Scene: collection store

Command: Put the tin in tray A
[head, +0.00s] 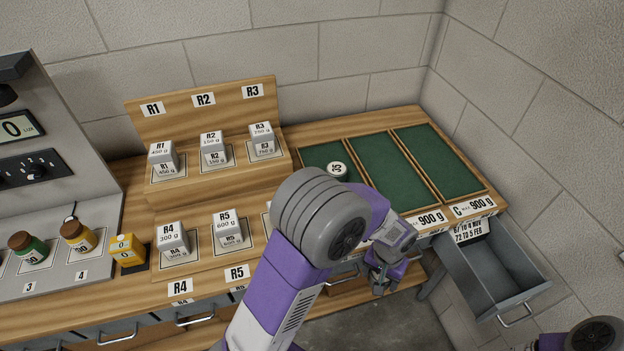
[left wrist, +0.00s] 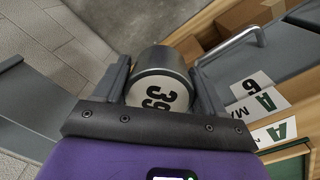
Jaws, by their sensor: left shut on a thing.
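A dark grey tin (left wrist: 160,92) with a white face marked 39 sits between the fingers of my left gripper (left wrist: 162,78) in the left wrist view. The gripper is shut on it. In the head view my left gripper (head: 383,278) hangs in front of the bench edge, below the trays; the tin is hard to make out there. Tray A (head: 318,153) is the leftmost green-lined tray, partly hidden by my left arm. Another tin (head: 337,171) with a white numbered top stands in it. A labels (left wrist: 262,104) show right of the held tin. My right gripper is out of view.
Two more green trays, the middle one (head: 390,165) and tray C (head: 440,160), look empty. An open grey drawer (head: 500,270) juts out at the right. Grey weight blocks (head: 172,238) stand on the wooden rack; jars (head: 78,236) stand at the left.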

